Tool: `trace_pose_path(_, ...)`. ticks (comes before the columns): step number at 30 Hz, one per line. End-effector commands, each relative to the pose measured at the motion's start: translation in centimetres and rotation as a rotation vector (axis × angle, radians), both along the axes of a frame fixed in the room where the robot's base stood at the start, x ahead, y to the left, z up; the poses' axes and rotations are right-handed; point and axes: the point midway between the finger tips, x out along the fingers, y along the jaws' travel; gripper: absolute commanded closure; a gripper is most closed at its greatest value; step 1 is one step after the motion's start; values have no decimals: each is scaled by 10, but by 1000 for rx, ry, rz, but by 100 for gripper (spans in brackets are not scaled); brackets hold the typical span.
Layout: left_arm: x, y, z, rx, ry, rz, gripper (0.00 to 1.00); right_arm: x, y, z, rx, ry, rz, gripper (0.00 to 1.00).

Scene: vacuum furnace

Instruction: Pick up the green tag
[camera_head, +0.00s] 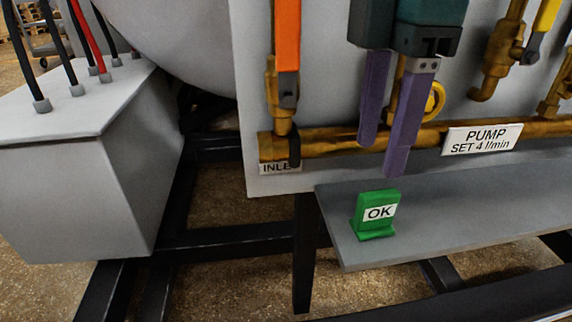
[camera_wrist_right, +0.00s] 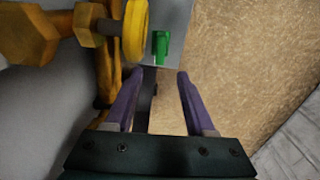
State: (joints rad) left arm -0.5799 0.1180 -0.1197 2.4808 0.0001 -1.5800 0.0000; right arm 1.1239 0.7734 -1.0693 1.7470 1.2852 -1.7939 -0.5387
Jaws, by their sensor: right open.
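The green tag (camera_head: 375,215), with a white "OK" label, stands upright on the left end of a grey shelf (camera_head: 450,225). In the right wrist view the green tag (camera_wrist_right: 161,44) shows near the top, on the shelf's edge. My right gripper (camera_head: 384,158) hangs above the tag, in front of the brass pipe, with its two purple fingers apart and nothing between them. In the right wrist view my right gripper (camera_wrist_right: 158,75) is open, and the tag lies beyond its fingertips. The tag and fingers are apart. My left gripper is not in view.
A brass pipe (camera_head: 335,138) runs behind my fingers, with an orange-handled valve (camera_head: 287,45) to the left and a "PUMP SET 4 l/min" sign (camera_head: 482,139) to the right. A grey box (camera_head: 85,165) with cables stands at left. Black frame bars (camera_head: 215,240) lie below.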

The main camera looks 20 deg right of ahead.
Motion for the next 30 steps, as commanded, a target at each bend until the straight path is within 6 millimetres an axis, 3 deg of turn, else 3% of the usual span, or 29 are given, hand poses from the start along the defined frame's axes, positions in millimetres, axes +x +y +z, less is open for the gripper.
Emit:
trace_pose_path(3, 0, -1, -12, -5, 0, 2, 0, -1, -1, -24, 0, 3, -1, 45)
trace_pose_path(8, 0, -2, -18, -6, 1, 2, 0, 0, -2, -37, -1, 0, -2, 45)
trace_pose_path(16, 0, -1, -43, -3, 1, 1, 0, -1, -6, -78, -1, 1, -1, 45)
trace_pose_path(24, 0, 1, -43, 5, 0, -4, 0, 0, -5, -81, 0, -1, 0, 45)
trace_pose_path(30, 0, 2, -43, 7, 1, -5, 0, 0, -5, -81, 0, -1, 0, 66)
